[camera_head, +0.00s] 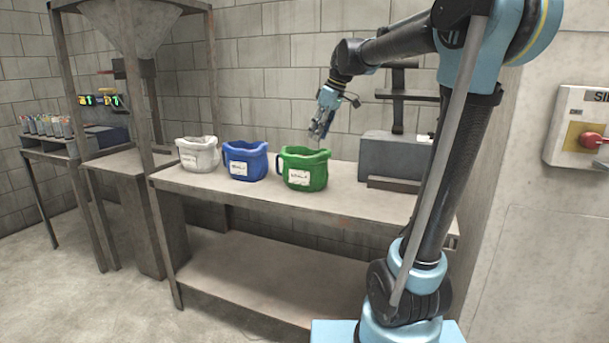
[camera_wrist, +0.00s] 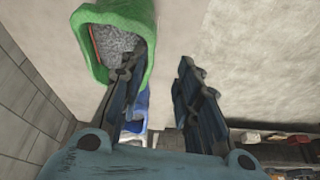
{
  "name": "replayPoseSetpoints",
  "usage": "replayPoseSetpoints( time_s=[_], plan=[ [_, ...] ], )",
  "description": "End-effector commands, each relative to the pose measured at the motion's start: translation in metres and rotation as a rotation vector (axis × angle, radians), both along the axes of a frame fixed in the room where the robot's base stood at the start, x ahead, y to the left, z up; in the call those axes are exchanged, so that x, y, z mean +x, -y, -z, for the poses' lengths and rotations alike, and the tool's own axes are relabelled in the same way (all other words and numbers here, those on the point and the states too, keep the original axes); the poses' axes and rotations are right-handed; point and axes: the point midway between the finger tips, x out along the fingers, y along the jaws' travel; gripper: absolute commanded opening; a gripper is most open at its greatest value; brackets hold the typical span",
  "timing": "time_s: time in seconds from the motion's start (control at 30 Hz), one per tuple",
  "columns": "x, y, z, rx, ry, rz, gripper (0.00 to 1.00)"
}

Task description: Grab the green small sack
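The green small sack (camera_head: 318,172) stands upright on the table, at the right end of a row of sacks, with a white label on its front. In the wrist view the green sack (camera_wrist: 83,60) shows its open top, with grey grainy contents inside. My gripper (camera_head: 319,137) is just above the back right of the sack's rim, pointing down. In the wrist view my gripper (camera_wrist: 156,68) is open and empty. Its left finger overlaps the sack's opening and rim, and its right finger is over bare surface. I cannot tell whether a finger touches the sack.
A blue sack (camera_head: 240,167) and a white sack (camera_head: 193,160) stand left of the green one on the metal table (camera_head: 345,198). A grey block-based device (camera_head: 391,156) stands to the right. A hopper frame (camera_head: 143,110) is at the left. The table front is clear.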

Motion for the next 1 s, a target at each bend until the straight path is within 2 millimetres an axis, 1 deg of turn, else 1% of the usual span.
replayPoseSetpoints(
  time_s=[0.03,0.1,0.23,0.33,0.47,0.8,1.0],
  plan=[
    [0.01,-0.009,-0.005,0.005,0.006,-0.03,0.3],
    [0.02,-0.017,-0.011,0.01,0.015,-0.066,0.3],
    [0.03,-0.027,-0.016,0.018,0.025,-0.104,0.3],
    [0.033,-0.032,-0.012,0.019,0.027,-0.114,0.3],
    [0.035,-0.039,0.006,0.019,0.028,-0.115,0.3],
    [0.043,-0.059,0.062,0.019,0.028,-0.114,0.3],
    [0.047,-0.069,0.087,0.019,0.027,-0.112,0.3]
  ],
)
